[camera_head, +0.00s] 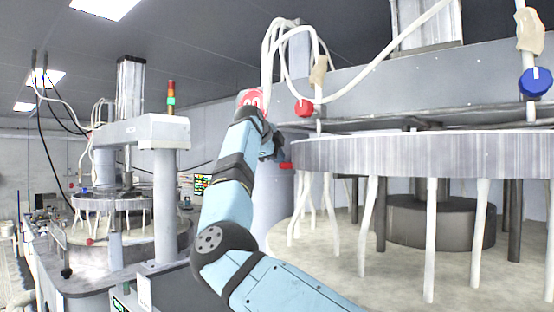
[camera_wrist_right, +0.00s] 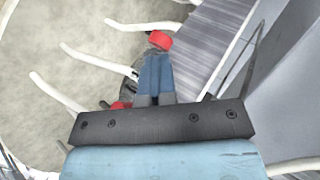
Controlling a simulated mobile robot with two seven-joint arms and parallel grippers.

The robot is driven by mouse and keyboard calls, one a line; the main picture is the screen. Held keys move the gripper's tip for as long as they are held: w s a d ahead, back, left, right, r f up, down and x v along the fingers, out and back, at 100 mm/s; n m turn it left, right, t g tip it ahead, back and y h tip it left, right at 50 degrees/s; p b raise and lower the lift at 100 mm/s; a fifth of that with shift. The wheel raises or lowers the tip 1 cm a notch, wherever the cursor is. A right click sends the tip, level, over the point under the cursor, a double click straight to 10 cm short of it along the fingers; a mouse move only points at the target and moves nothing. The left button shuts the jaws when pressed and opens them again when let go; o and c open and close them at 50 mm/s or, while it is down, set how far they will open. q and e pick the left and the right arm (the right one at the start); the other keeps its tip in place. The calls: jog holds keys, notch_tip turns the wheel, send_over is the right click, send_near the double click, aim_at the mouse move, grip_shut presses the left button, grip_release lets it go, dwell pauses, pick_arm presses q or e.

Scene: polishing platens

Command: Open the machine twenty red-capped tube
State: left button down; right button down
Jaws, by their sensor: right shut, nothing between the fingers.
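Machine twenty's red sign (camera_head: 250,97) shows "20", partly hidden by my right arm. A red cap with a white mark (camera_head: 303,107) hangs on a white tube above the platen rim, just right of my right gripper (camera_head: 277,147). A smaller red piece (camera_head: 286,165) shows just below the gripper. In the right wrist view, my shut, empty fingers (camera_wrist_right: 155,75) point at a red cap (camera_wrist_right: 159,40) just beyond their tips; contact cannot be told. Another red piece (camera_wrist_right: 120,105) is partly hidden behind the gripper body. My left gripper is not in view.
The large round platen (camera_head: 420,155) fills the right side, with white tubes (camera_head: 432,240) hanging beneath it. A blue-capped tube (camera_head: 536,82) hangs at far right. A second machine (camera_head: 150,132) with a signal light (camera_head: 171,97) stands at left.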

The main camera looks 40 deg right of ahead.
jog(key=b+v, duration=0.2)
jog(key=v, duration=1.1)
jog(key=shift+a+r+b, duration=0.2)
jog(key=shift+a+b, duration=0.05)
jog(key=shift+b, duration=0.15)
jog(key=shift+w, duration=0.1)
